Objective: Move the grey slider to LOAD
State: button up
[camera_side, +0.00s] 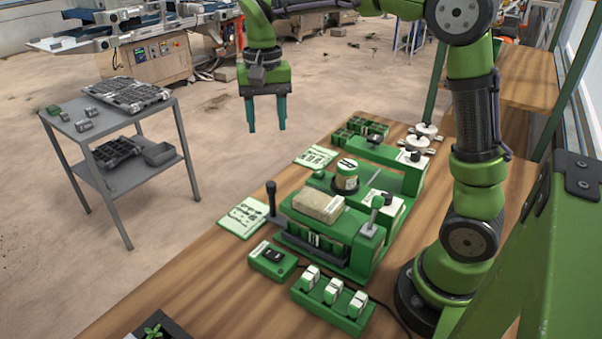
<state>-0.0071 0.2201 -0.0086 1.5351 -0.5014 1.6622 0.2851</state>
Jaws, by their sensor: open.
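My gripper (267,129) hangs in the air at the upper middle, fingers pointing down, open and empty. It is well above and to the left of the green tray seeder (358,262) on the wooden table. A small grey part with an upright stem (371,228) is at the seeder's right front side and may be the grey slider; I cannot tell for sure. No LOAD mark is readable at this size. A tan block (318,205) lies on top of the seeder. My gripper touches nothing.
A black-knobbed lever (272,200) stands at the seeder's left. A green switch box (271,260) and a row of white rockers (333,293) sit in front. Instruction cards (243,217) lie at the left edge.

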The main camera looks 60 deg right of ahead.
aim_at(271, 183)
notch_tip(271, 183, down, 16)
jog(key=shift+r, duration=0.25)
grip_shut()
dwell(0.3)
